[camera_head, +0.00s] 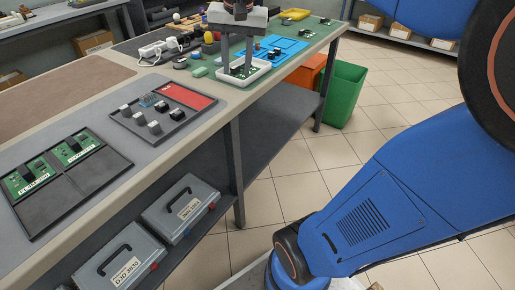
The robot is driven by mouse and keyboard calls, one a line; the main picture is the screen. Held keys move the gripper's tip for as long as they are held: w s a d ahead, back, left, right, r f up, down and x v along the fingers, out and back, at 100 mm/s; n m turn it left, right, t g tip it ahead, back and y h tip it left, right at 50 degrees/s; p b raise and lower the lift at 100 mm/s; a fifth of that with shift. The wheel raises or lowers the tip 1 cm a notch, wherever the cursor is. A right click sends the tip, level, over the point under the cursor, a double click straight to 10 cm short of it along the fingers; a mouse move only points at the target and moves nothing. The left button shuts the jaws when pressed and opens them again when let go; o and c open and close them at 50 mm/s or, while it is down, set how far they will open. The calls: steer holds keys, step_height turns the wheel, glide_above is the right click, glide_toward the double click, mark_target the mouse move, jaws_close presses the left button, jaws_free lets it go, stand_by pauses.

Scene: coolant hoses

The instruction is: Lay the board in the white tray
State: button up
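The white tray (262,74) stands on the far part of the bench near its front edge. A small green board with dark parts (240,71) shows inside the tray. My gripper (237,74) points down over the tray, its two fingers apart and their tips at the board. The fingers partly hide the board. I cannot tell whether they touch or grip it, or whether it lies flat on the tray floor. Two other green boards (24,179) and (75,149) sit in a black divided holder (92,177) at the near left, whose front compartments are empty.
A black and red tray (188,97) with several small blocks lies mid-bench. A white power strip (165,47) and a blue mat (282,48) flank the white tray. Grey cases (181,208) sit on the shelf below. Green (342,95) and orange (306,73) bins stand beyond the bench.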

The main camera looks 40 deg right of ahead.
steer(key=s+a+f+n+t, duration=0.1)
steer(key=s+a+f+n, duration=0.1)
steer(key=s+f, duration=0.5)
steer(key=s+a+f+n+t, duration=0.1)
steer(key=s+a+f+n, duration=0.2)
steer(key=s+f+n, duration=0.2)
steer(key=s+f, duration=0.3)
steer(key=s, duration=0.1)
steer(key=shift+s+f+n+t, duration=0.2)
steer(key=shift+s+n+t, duration=0.1)
steer(key=shift+s, duration=0.05)
